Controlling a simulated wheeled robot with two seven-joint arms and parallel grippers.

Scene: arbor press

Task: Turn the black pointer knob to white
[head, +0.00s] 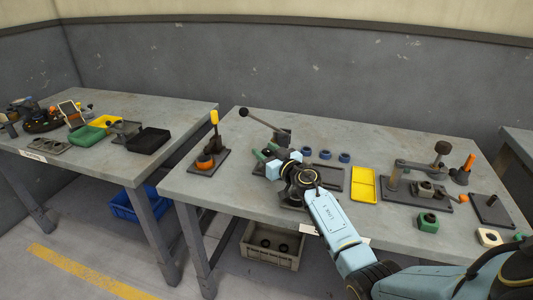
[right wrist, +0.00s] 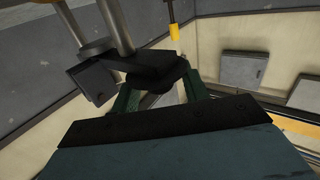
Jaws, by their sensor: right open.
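I cannot make out the black pointer knob for certain in either view. My right gripper (head: 265,153) is over the middle table at the arbor press (head: 284,136), and my wrist hides the lower part of the press. In the right wrist view its dark green fingers (right wrist: 161,94) are apart. A dark, round-ended block (right wrist: 155,75) by a steel column (right wrist: 115,28) shows beyond and between them. I cannot tell whether the fingers touch it. My left gripper is out of view.
The press lever ends in a black ball (head: 243,112). A yellow-handled tool (head: 214,118) stands to its left. Blue rings (head: 325,154) and a yellow tray (head: 365,184) lie to the right. A lever fixture (head: 415,168) stands further right. A grey crate (head: 272,245) sits beneath the table.

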